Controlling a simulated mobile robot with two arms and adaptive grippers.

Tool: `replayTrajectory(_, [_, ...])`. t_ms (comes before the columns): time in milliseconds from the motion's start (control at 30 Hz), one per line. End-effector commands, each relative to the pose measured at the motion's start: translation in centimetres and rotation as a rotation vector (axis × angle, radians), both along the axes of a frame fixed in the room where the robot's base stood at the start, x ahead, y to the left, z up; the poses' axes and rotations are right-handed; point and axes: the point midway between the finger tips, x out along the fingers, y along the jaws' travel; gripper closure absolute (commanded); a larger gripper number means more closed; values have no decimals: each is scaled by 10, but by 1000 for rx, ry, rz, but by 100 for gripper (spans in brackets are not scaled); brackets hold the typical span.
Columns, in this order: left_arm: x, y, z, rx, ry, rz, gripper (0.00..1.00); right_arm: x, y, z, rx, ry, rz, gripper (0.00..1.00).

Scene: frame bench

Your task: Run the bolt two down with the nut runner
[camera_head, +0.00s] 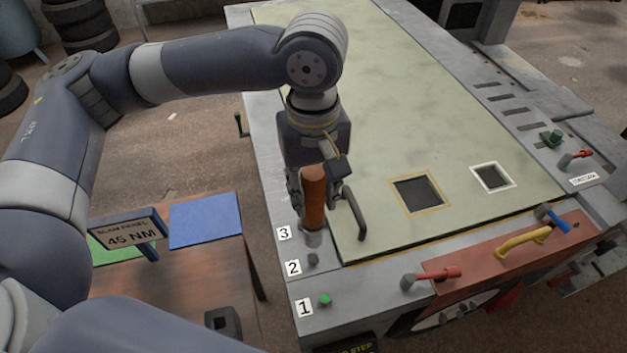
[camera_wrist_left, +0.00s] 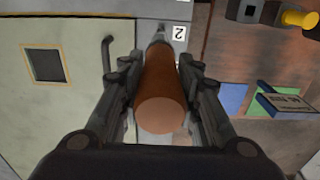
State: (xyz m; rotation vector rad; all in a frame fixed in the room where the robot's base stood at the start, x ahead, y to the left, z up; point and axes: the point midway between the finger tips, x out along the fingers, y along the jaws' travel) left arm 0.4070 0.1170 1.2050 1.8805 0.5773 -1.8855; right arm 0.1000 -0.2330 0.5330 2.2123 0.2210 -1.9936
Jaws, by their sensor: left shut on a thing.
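My left gripper (camera_head: 312,192) is shut around the orange-brown grip of the nut runner (camera_head: 314,205), which stands upright with its grey end down, by the label 3 (camera_head: 284,233). The left wrist view shows the nut runner (camera_wrist_left: 160,105) between the fingers of my left gripper (camera_wrist_left: 158,85), its far end near the label 2 (camera_wrist_left: 180,33). Bolt two (camera_head: 313,259) is a dark head beside its label, just nearer than the tool's end. Bolt one (camera_head: 325,299) has a green head. Bolt three is not visible, and I cannot tell whether the tool touches anything. My right gripper is out of view.
A black handle (camera_head: 352,212) rises from the pale green panel (camera_head: 370,100) close to the tool. A red-handled clamp (camera_head: 432,276) sits on the front edge. A sign reading 45 NM (camera_head: 130,235), a blue mat (camera_head: 205,221) and a dark holder (camera_head: 222,321) are on the side table.

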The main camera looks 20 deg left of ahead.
Motion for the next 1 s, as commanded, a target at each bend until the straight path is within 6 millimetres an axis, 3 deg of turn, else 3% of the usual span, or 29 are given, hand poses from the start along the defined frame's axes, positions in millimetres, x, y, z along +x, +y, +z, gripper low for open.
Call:
replayTrajectory(233, [0,0,2,-2,-1,-1,98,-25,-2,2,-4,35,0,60])
replayTrajectory(433, [0,0,4,-1,0,0,98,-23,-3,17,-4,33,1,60])
replayTrajectory(700, [0,0,-27,0,0,0,98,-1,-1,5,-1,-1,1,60])
replayTrajectory(1000, [0,0,-52,-1,1,-1,98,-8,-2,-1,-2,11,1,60])
